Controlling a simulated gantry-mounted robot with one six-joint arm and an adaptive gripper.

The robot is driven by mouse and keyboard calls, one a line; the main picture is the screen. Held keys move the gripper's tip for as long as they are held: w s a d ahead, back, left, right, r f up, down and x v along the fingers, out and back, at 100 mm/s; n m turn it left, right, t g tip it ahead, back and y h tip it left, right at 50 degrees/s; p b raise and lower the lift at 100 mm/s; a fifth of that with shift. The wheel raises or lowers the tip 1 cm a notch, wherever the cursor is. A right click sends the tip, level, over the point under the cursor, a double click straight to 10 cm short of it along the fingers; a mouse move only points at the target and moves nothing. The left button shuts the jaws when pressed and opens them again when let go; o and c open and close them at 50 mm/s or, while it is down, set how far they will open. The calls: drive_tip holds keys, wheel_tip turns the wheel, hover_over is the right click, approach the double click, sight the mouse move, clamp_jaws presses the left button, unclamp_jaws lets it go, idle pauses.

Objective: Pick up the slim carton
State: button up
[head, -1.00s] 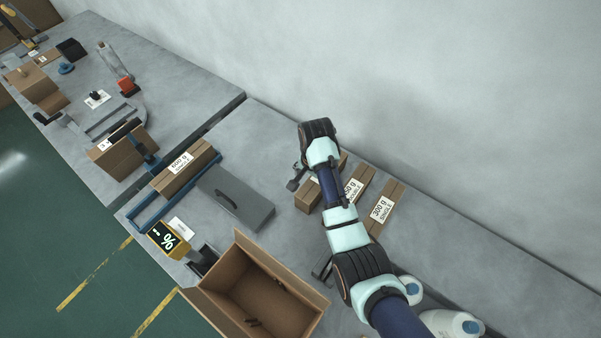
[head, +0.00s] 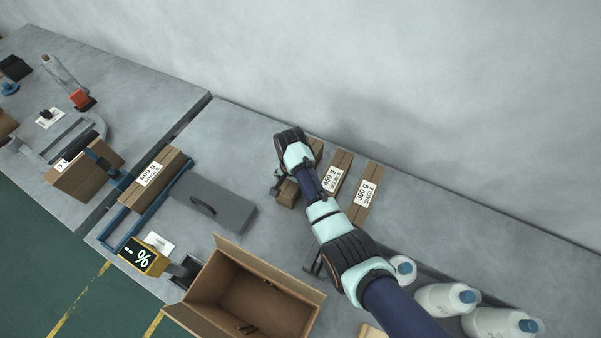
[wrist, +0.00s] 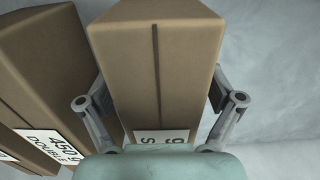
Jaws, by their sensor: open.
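Three brown cartons lie side by side on the grey bench. In the head view the left carton (head: 288,195) is partly covered by my arm, the middle carton (head: 342,162) reads 450 g DOUBLE, and the right carton (head: 371,175) reads 300 g SINGLE. My gripper (head: 280,186) is at the left carton. In the wrist view my open gripper (wrist: 160,95) has one finger on each side of this carton (wrist: 175,65). Its label is mostly hidden; finger contact cannot be told. The 450 g carton (wrist: 40,70) stands close on the left. Which carton is the slim one is unclear.
An open cardboard box (head: 255,292) stands at the front, beside a grey lidded case (head: 209,205) and a yellow display (head: 143,257). A 600 g carton (head: 157,180) lies in a blue frame. White bottles (head: 445,300) stand at right. The wall is behind.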

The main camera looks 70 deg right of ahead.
clamp_jaws()
drive_tip(key=shift+r, duration=0.15)
idle(0.4)
wheel_tip(320, 180, up, 20)
drive_tip(key=p, duration=0.8)
drive_tip(key=shift+p, duration=0.35)
